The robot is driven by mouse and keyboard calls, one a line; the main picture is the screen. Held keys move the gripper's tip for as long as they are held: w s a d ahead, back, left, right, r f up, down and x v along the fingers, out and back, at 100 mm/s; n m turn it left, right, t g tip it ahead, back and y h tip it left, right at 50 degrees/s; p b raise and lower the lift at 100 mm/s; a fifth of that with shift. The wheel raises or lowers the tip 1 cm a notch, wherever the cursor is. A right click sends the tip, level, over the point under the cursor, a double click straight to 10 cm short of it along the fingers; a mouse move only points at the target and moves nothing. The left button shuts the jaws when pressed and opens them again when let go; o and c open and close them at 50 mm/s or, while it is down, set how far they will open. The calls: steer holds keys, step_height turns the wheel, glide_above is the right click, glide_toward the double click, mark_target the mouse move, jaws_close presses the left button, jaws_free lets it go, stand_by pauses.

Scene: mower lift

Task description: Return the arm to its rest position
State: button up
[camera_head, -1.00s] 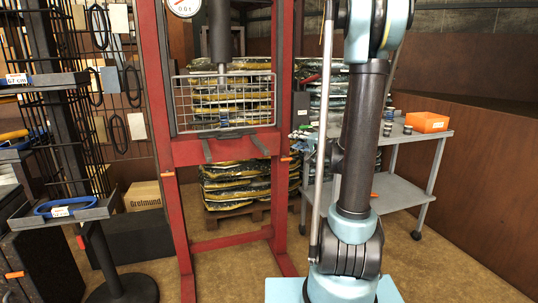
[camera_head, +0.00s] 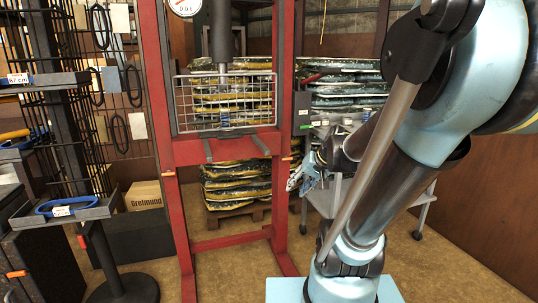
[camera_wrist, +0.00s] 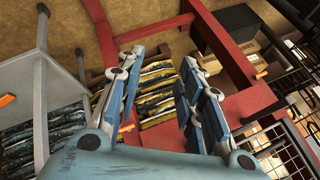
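My arm (camera_head: 430,110) is bent, with its upper part large and close to the camera on the right in the head view. My gripper (camera_head: 304,177) shows small, left of the arm and just right of the red frame's right post. In the wrist view my gripper (camera_wrist: 162,92) has its two blue-grey fingers apart, with nothing seen between them. The arm hides part of the grey cart behind it.
The red press frame (camera_head: 225,148) with a wire guard stands at centre; its post runs near my fingers in the wrist view (camera_wrist: 222,48). The grey cart (camera_head: 420,200) stands behind my arm. Racks with trays (camera_head: 90,210) stand left. Floor (camera_head: 450,270) is clear at right.

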steer(key=s+d+f+g+h, duration=0.1)
steer(key=s+d+f+h, duration=0.1)
steer(key=s+d, duration=0.2)
steer(key=s+d+f+n+g+h, duration=0.1)
steer(key=s+d+f+h, duration=0.2)
steer(key=s, duration=0.7)
steer(key=shift+d+g, duration=0.4)
steer(key=shift+d, duration=0.4)
steer(key=shift+f, duration=0.1)
steer(key=shift+w+f, duration=0.2)
steer(key=shift+w, duration=0.25)
